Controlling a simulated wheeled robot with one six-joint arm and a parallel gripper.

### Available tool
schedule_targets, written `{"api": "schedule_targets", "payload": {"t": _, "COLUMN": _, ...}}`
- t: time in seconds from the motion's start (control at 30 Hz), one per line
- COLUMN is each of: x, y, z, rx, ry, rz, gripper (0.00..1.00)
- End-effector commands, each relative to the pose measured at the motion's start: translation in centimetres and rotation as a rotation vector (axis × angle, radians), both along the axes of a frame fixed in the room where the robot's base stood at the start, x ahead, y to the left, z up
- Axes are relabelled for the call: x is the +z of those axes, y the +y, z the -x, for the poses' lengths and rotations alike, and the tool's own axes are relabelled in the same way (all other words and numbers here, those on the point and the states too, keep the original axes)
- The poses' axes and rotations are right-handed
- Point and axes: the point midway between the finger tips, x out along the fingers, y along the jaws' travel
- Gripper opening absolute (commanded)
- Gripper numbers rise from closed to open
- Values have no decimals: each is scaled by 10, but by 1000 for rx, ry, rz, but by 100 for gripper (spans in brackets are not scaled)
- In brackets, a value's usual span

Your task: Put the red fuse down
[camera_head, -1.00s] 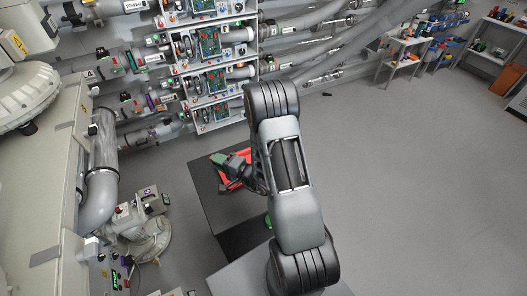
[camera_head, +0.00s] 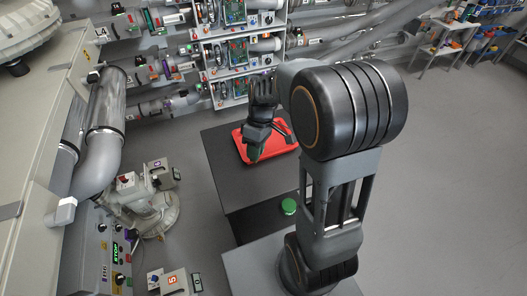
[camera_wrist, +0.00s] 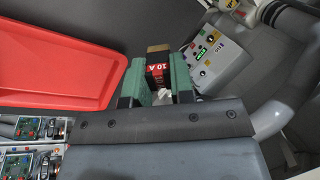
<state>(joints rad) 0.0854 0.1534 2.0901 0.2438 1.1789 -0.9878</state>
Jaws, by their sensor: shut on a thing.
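The red fuse (camera_wrist: 158,75) shows in the wrist view as a block with a red "10 A" label, a black band and a tan end. My gripper (camera_wrist: 159,82) has green fingers shut on it from both sides. In the head view my gripper (camera_head: 254,152) points down over the red tray (camera_head: 240,143); the fuse cannot be made out there. In the wrist view the tray (camera_wrist: 60,65) lies to the left of the fingers, looks empty where visible, and the fuse appears beside it. The height of the fuse above the surface is unclear.
The tray lies on a dark table (camera_head: 240,190). A green round button (camera_head: 289,206) is near its front right. A grey machine (camera_head: 152,205) and a control panel (camera_head: 110,255) stand to the left. Shelves with circuit boards (camera_head: 238,55) stand behind. Floor at right is clear.

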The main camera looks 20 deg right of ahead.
Motion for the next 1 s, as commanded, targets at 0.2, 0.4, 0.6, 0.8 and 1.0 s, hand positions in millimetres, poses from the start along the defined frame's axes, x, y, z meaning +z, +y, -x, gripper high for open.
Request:
{"api": "schedule_targets", "payload": {"t": 0.2, "x": -9, "y": -71, "z": -1, "rx": 307, "ry": -223, "rz": 167, "gripper": 0}}
{"api": "schedule_targets", "payload": {"t": 0.4, "x": 0, "y": -96, "z": -12, "rx": 386, "ry": -285, "rz": 197, "gripper": 0}}
{"api": "schedule_targets", "payload": {"t": 0.6, "x": -15, "y": -106, "z": -52, "rx": 399, "ry": -288, "rz": 196, "gripper": 0}}
{"api": "schedule_targets", "payload": {"t": 0.8, "x": -40, "y": -114, "z": -100, "rx": 396, "ry": -287, "rz": 196, "gripper": 0}}
{"api": "schedule_targets", "payload": {"t": 1.0, "x": -72, "y": -119, "z": -125, "rx": 394, "ry": -289, "rz": 197, "gripper": 0}}
